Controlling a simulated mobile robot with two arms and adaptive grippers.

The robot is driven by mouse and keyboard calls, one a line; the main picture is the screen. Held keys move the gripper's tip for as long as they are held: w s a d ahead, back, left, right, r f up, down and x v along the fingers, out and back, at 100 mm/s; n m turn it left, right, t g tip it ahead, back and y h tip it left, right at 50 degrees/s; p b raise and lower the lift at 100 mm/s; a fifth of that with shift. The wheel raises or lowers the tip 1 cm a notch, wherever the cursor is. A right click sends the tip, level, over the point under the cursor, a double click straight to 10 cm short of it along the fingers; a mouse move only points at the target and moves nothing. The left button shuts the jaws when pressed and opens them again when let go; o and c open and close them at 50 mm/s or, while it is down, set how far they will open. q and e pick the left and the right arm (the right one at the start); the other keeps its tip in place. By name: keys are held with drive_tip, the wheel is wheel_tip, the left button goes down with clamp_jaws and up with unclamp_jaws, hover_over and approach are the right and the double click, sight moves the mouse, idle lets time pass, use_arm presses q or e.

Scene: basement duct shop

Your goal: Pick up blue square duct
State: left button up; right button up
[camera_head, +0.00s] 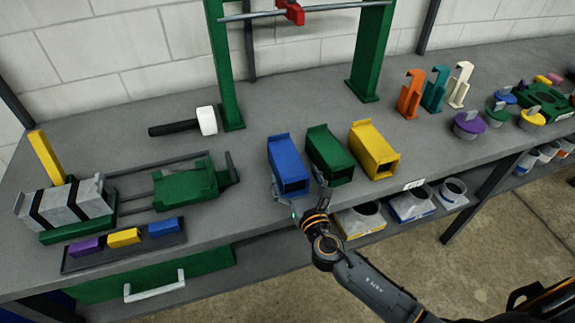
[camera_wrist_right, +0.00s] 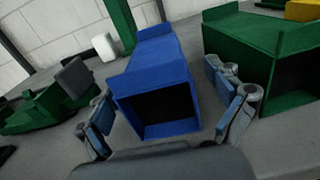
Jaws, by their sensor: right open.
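The blue square duct (camera_head: 286,165) lies on the grey workbench, its open square end facing the front edge. It fills the middle of the right wrist view (camera_wrist_right: 158,85). My right gripper (camera_head: 299,195) is open at the duct's near end. In the right wrist view, its fingers (camera_wrist_right: 166,122) stand on either side of the duct's mouth, with visible gaps. The right finger is between the blue duct and the green square duct (camera_head: 328,154). My left gripper is not in view.
A yellow square duct (camera_head: 374,150) lies right of the green one. A mallet (camera_head: 184,123) lies behind left, and a green vise (camera_head: 185,186) is at left. A green frame (camera_head: 369,52) stands behind. Round ducts (camera_head: 411,204) sit on the lower shelf.

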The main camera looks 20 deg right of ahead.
sight(289, 167)
drive_tip(key=w, duration=0.3)
drive_tip(key=shift+w+a+f, duration=0.1)
drive_tip(key=shift+w+a, duration=0.1)
drive_tip(key=shift+w, duration=0.2)
drive_tip(key=shift+s, duration=0.1)
drive_tip(key=c, duration=1.4)
